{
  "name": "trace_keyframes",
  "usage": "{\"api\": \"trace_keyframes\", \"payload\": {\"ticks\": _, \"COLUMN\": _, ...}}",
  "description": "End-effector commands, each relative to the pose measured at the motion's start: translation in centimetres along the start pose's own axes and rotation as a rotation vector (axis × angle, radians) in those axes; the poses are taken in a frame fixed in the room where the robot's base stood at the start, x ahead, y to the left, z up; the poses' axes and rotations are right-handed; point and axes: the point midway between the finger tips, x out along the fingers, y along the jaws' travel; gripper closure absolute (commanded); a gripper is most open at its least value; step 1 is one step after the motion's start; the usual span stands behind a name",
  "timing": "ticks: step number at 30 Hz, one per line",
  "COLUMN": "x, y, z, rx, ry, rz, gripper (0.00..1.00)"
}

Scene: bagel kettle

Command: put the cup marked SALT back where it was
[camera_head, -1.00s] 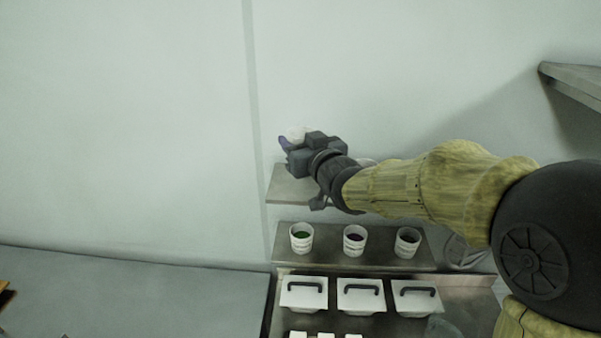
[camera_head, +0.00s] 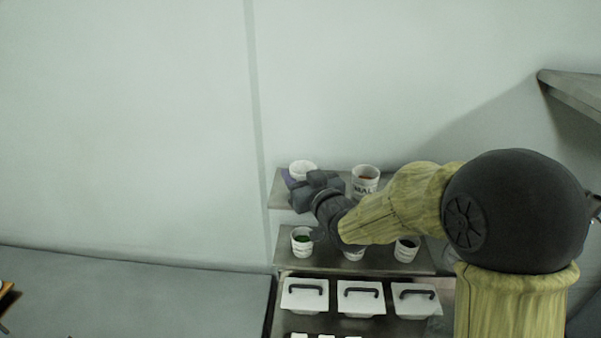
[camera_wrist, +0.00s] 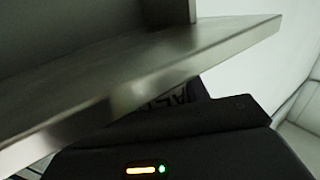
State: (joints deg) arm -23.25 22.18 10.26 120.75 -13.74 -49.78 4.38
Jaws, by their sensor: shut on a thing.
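My gripper (camera_head: 312,188) is shut on a white cup (camera_head: 303,167) at the left end of the upper metal shelf (camera_head: 277,198). Its rim shows above the fingers; the gripper hides most of its body. In the wrist view, dark letters that look like "AL" show on the cup (camera_wrist: 180,96), partly covered by the gripper; the whole word cannot be read. I cannot tell whether the cup's base touches the shelf. A second white cup (camera_head: 365,181) with brown contents and partly visible lettering "MAL" stands to the right on the same shelf.
Lidded white containers (camera_head: 305,294) with black handles sit below. In the wrist view a metal shelf edge (camera_wrist: 120,100) crosses close by.

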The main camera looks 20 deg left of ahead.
Motion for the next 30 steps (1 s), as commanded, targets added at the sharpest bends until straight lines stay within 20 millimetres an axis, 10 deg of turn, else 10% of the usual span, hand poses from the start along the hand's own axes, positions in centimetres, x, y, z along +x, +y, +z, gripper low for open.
{"api": "trace_keyframes", "payload": {"ticks": 7, "x": 0.1, "y": -0.2, "z": 0.3, "rx": 0.0, "ry": 0.001, "rz": -0.003, "gripper": 0.77}}
{"api": "trace_keyframes", "payload": {"ticks": 8, "x": 0.1, "y": -0.2, "z": 0.2, "rx": 0.0, "ry": 0.0, "rz": -0.003, "gripper": 0.49}}
{"api": "trace_keyframes", "payload": {"ticks": 11, "x": 0.0, "y": -0.1, "z": 0.2, "rx": 0.0, "ry": 0.0, "rz": -0.001, "gripper": 0.33}}
{"api": "trace_keyframes", "payload": {"ticks": 30, "x": -2.9, "y": 0.0, "z": 0.2, "rx": -0.001, "ry": 0.001, "rz": 0.001, "gripper": 0.33}}
